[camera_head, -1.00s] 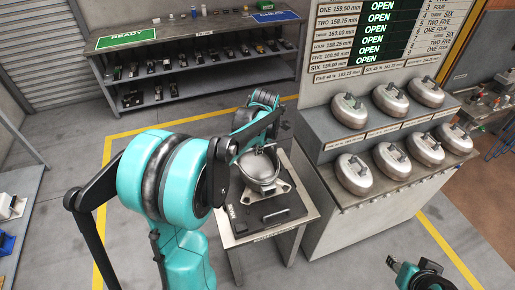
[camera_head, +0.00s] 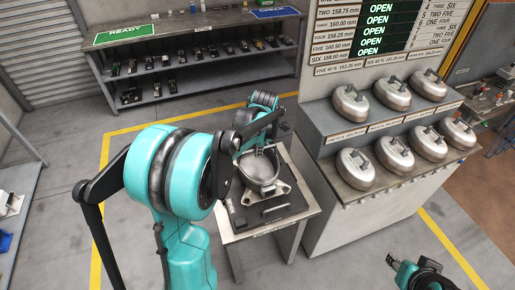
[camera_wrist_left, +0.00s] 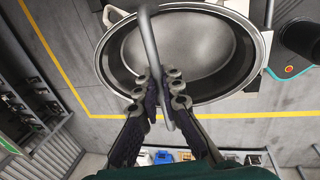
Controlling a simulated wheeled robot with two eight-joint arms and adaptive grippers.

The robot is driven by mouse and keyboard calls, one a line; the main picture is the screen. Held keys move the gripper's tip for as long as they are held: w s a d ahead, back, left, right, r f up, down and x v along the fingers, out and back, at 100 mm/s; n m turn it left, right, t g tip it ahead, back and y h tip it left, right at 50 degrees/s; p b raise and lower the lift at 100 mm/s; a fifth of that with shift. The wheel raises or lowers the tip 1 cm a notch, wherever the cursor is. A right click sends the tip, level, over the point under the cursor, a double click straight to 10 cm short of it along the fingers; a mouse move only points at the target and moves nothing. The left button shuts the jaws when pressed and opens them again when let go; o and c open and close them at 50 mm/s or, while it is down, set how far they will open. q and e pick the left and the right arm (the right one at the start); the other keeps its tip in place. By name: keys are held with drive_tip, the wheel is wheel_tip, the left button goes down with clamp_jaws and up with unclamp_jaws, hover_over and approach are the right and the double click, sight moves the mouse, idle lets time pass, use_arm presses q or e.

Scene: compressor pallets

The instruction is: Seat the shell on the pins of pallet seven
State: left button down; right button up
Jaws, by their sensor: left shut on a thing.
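The shell (camera_head: 260,178) is a round, open-topped grey metal bowl above a pallet on a small work stand. In the left wrist view the shell (camera_wrist_left: 205,45) shows its hollow inside and a curved bar handle across its rim. My left gripper (camera_wrist_left: 162,95) is shut on this handle. The arm partly hides the left gripper in the head view (camera_head: 257,150). The pallet (camera_head: 240,222) is a dark plate with a pale flanged piece under the shell. I cannot see the pins or whether the shell touches them. My right gripper (camera_head: 391,262) is low at the right, away from the stand.
A tiered grey rack (camera_head: 325,120) with several lidded metal shells stands right of the stand. A shelf bench (camera_head: 175,65) with green and blue mats is at the back. A yellow line (camera_head: 130,130) crosses the open floor.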

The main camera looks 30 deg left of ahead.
sight(258, 169)
use_arm(q)
drive_tip(key=shift+f+b, duration=0.3)
drive_tip(key=shift+f, duration=0.35)
drive_tip(key=shift+s+d+b+x, duration=0.1)
drive_tip(key=shift+d+b+x, duration=0.05)
drive_tip(key=shift+b+x, duration=0.65)
drive_tip(key=shift+s+d+b+x, duration=0.15)
drive_tip(key=shift+b+x, duration=0.3)
drive_tip(key=shift+x, duration=0.5)
idle(1.6)
drive_tip(key=c, duration=1.6)
unclamp_jaws()
drive_tip(key=shift+s, duration=0.1)
drive_tip(key=shift+f, duration=0.1)
drive_tip(key=v, duration=1.2)
drive_tip(key=s+d+f+m+t+h, duration=0.1)
drive_tip(key=s+d+m, duration=0.5)
drive_tip(key=m, duration=0.8)
drive_tip(key=s+d+f+m+t, duration=0.3)
drive_tip(key=s+d+m, duration=0.4)
drive_tip(key=s+m, duration=0.4)
drive_tip(key=m+t, duration=0.1)
drive_tip(key=m, duration=0.2)
drive_tip(key=shift+d+f+t+h, duration=0.25)
drive_tip(key=shift+f+t+h, duration=0.05)
drive_tip(key=shift+f+h, duration=0.1)
